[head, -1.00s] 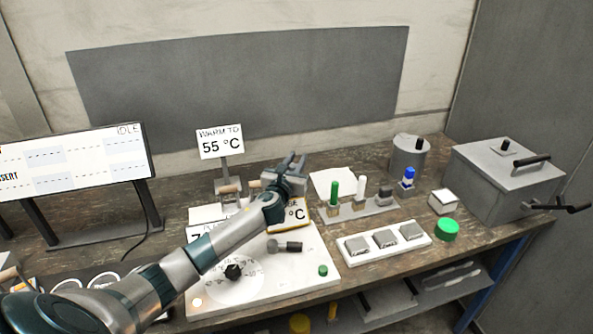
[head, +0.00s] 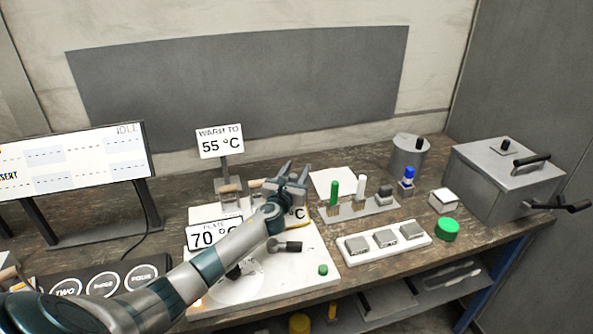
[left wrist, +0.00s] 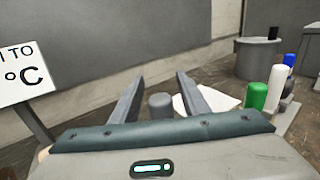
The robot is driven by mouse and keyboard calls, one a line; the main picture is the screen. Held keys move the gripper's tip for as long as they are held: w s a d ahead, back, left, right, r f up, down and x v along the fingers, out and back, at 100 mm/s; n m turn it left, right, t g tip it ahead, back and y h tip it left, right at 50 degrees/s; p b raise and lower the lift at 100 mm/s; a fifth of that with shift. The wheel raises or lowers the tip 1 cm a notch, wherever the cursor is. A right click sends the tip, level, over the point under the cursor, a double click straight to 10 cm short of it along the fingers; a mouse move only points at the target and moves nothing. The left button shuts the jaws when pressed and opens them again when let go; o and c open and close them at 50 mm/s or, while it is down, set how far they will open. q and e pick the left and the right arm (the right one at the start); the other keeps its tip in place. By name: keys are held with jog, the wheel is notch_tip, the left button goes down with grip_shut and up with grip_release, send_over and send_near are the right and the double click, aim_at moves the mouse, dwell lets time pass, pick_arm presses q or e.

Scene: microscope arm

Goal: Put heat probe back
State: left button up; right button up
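My left gripper (head: 294,172) is over the back of the white hot plate board (head: 310,262), its fingers pointing away. It also shows in the left wrist view (left wrist: 160,90), open, with a gap between the fingers. A grey round-topped cylinder (left wrist: 160,106) shows between the fingers, apart from both; I cannot tell whether it is the heat probe. Two wooden-handled tools stand at the back of the board, the left one (head: 229,188) clear and the other (head: 256,184) beside my gripper. A grey knobbed piece (head: 285,246) lies on the board. My right gripper is not in view.
A "55 °C" sign (head: 220,141) stands behind the board and a "70 °C" sign (head: 214,234) on it. To the right are a rack (head: 350,210) with green and white tubes, a white block tray (head: 387,243), a green cap (head: 446,229) and a grey box (head: 505,180).

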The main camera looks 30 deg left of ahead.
pick_arm(q)
jog(key=shift+r, duration=0.15)
jog(key=b+v, duration=0.2)
jog(key=v, duration=1)
dwell(0.7)
dwell(0.8)
